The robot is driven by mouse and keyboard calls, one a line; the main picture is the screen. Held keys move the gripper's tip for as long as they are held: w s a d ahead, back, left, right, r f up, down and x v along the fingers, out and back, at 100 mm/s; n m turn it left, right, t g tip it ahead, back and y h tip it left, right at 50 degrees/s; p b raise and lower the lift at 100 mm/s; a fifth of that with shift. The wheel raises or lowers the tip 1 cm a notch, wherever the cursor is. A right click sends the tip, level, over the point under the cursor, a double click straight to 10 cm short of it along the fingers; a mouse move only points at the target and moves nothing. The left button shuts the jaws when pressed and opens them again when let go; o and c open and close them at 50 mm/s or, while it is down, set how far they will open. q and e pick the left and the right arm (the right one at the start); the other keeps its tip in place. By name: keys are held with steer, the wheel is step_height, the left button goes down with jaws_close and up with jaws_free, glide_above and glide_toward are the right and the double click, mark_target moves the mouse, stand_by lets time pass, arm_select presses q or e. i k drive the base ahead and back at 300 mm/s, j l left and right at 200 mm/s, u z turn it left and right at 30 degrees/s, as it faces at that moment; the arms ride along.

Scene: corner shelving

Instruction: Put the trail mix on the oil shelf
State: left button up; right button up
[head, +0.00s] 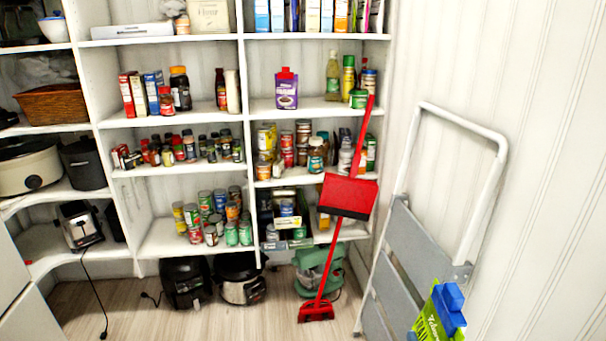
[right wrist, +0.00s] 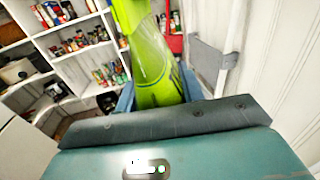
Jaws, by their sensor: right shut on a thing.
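The trail mix is a bright green bag (head: 431,318) at the bottom right of the head view, partly cut off by the frame edge. My right gripper (head: 449,307) has blue fingers and is shut on the bag. In the right wrist view the bag (right wrist: 155,60) stands up between the blue fingers. The shelf with oil-like bottles (head: 312,106) is in the right column. It holds a purple carton (head: 286,88) at left and a green bottle (head: 333,77), a yellow bottle (head: 348,76) and cans at right. The bag is apart from this shelf. My left gripper is not in view.
A red broom and dustpan (head: 347,195) lean before the right end of the shelves. A grey folding step ladder (head: 400,240) leans on the right wall. Free room shows on the bottle shelf between carton and bottles. Appliances stand on the floor below.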

mark_target(319, 107)
steer(key=i+u, duration=0.25)
steer(key=i, duration=0.9)
steer(key=i+z, duration=0.1)
steer(key=i, duration=1.05)
